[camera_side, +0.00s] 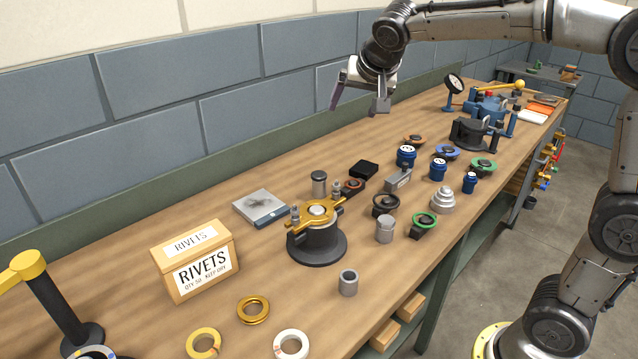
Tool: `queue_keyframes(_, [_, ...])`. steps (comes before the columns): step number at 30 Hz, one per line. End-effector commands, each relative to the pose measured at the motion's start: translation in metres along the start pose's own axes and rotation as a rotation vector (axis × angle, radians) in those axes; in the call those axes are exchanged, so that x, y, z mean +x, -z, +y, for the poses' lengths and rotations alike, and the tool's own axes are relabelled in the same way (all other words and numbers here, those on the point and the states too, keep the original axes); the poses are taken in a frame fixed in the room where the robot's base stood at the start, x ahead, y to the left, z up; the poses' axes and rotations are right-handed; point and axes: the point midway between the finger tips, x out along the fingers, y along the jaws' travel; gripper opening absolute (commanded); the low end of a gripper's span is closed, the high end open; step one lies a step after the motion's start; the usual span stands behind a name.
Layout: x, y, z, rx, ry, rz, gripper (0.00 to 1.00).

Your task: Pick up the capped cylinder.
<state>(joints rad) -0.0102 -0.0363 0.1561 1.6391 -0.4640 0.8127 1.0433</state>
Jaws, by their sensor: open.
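My gripper (358,104) hangs high above the back of the workbench, open and empty, with its fingers pointing down and well clear of everything. A short grey cylinder with a lid-like top (385,231) stands upright right of the round black fixture. A taller grey cylinder with a darker rimmed top (319,185) stands behind that fixture. I cannot tell for sure which of the two is the capped cylinder. The black fixture (317,246) carries a brass clamp plate (325,209) on top.
A rivets box (196,266) stands at the left. A grey open-topped sleeve (348,283) and several rings lie in front. Black and green ring parts (424,224), a stepped grey part (443,201) and blue canisters (437,170) crowd the right. The bench's back strip is mostly clear.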

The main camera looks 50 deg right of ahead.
Motion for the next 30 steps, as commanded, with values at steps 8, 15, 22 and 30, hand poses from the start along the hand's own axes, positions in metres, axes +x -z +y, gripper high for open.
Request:
queue_keyframes(8, [0.129,0.001,-0.045,-0.026,-0.107,-0.027,0.88])
queue_keyframes(15, [0.186,-0.031,-0.044,-0.071,-0.169,-0.095,0.88])
queue_keyframes(22, [0.216,-0.038,-0.037,-0.075,-0.178,-0.105,0.88])
queue_keyframes(30, [0.262,-0.042,-0.029,-0.074,-0.175,-0.103,0.88])
